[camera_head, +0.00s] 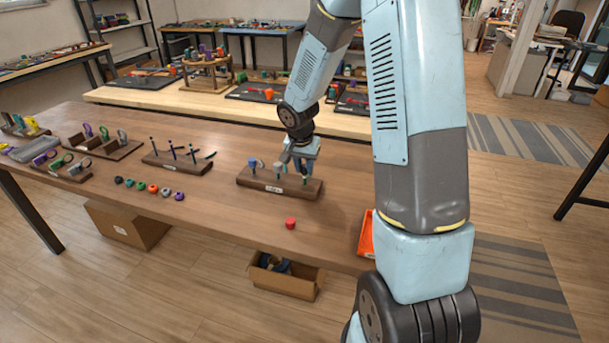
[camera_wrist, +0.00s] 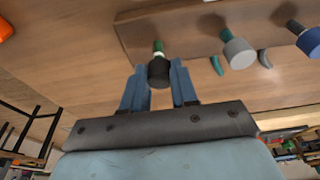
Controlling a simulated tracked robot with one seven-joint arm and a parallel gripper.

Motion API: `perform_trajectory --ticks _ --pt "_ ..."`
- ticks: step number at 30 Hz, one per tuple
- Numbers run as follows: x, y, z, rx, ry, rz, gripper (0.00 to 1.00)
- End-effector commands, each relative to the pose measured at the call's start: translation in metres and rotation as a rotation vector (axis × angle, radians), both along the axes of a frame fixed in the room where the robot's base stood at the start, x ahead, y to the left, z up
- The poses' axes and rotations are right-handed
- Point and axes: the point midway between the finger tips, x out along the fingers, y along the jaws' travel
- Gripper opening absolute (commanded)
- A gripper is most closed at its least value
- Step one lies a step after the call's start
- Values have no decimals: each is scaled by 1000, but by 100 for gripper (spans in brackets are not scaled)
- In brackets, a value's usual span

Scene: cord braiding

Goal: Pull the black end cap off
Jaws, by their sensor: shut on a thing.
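The black end cap (camera_wrist: 158,72) sits between the two blue fingers of my gripper (camera_wrist: 159,82) in the wrist view, and the fingers are shut on it. A short green cord end (camera_wrist: 158,47) shows right against the cap, in front of the dark wooden stand (camera_wrist: 190,28). A grey cap (camera_wrist: 238,53) and a blue cap (camera_wrist: 309,42) stand apart on the same stand. In the head view my gripper (camera_head: 299,163) is at the right part of the stand (camera_head: 255,183); the black cap is too small and covered to make out there.
A red cap (camera_head: 290,223) lies on the table in front of the stand. An orange tray (camera_head: 366,236) is at the table's right front edge, partly behind my arm. Several loose caps (camera_head: 153,188) and other stands (camera_head: 178,160) are to the left.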

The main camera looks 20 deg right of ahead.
Motion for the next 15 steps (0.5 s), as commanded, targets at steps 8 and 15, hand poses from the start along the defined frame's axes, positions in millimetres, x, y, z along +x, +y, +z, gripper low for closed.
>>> perform_trajectory --ticks 8,15 --pt "0 0 12 0 -1 0 0" --pt "0 0 21 -1 -1 0 0"
